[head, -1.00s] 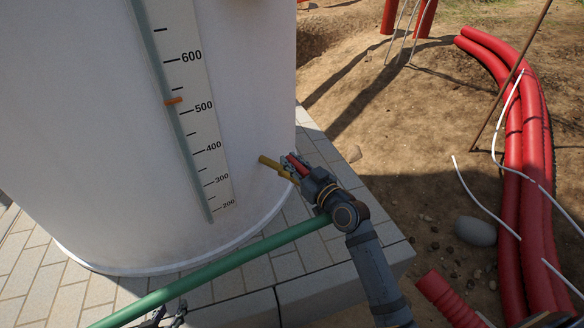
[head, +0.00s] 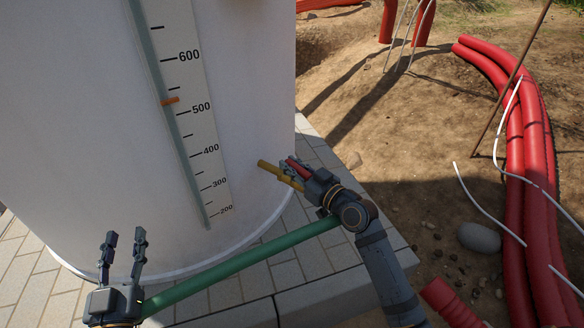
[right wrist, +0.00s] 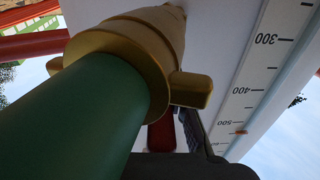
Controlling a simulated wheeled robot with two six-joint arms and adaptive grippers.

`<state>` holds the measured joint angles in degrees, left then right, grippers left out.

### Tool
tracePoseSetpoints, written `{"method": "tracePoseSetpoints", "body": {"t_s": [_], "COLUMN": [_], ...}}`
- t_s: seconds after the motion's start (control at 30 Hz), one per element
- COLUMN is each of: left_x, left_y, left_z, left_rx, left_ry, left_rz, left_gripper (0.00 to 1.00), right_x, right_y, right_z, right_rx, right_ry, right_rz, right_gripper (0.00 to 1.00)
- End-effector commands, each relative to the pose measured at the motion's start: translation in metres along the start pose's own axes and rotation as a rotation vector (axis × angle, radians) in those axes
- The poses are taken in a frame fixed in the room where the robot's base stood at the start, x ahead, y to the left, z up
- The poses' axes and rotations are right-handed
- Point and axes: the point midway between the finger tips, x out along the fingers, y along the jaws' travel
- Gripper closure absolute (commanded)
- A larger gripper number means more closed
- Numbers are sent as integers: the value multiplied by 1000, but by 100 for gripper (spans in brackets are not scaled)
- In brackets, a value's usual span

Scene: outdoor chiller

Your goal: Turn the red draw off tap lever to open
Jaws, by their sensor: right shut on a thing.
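The red tap lever (head: 299,168) shows beside the brass tap (head: 270,168) low on the right side of the white tank. My right gripper (head: 293,171) is shut on the red lever, and its fingers hide part of it. In the right wrist view the lever (right wrist: 161,134) shows as a short red piece below the brass tap body (right wrist: 140,42). My left gripper (head: 125,236) is open and empty at the lower left, in front of the tank's foot.
A green pipe (head: 245,259) runs across below the tap; a green pipe (right wrist: 70,122) fills the wrist view's left. The white tank (head: 80,120) carries a scale (head: 195,110). Paving surrounds its foot. Red corrugated pipes (head: 515,170) lie on soil at right.

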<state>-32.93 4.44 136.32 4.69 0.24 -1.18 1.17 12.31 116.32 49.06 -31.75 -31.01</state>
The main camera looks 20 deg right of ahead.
Motion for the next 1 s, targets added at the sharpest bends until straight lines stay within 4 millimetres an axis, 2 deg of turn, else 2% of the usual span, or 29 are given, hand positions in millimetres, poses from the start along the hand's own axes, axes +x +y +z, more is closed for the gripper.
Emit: {"method": "tracePoseSetpoints", "body": {"t_s": [0.2, 0.23, 0.37, 0.4, 0.73, 1.0], "left_x": [0, 0, 0, 0, 0, 0], "left_y": [0, 0, 0, 0, 0, 0], "left_z": [0, 0, 0, 0, 1, 1], "left_rx": [0, 0, 0, 0, 1, 1], "left_ry": [-1, -2, -2, -3, -3, -3], "left_rz": [0, 0, 0, 0, 0, 0], "left_gripper": [60, 60, 60, 60, 60, 60], "right_x": [0, 0, 0, 0, -6, -53], "right_y": [0, 0, 0, 0, 1, -1], "right_z": [-1, -1, -1, -1, 1, 1], "right_rx": [-1, -1, -1, 0, -2, -8], "right_ry": [2, 2, 1, 1, -2, -6], "right_rz": [1, 1, 0, 0, 1, -4], "right_gripper": [100, 78, 60, 58, 58, 58]}}
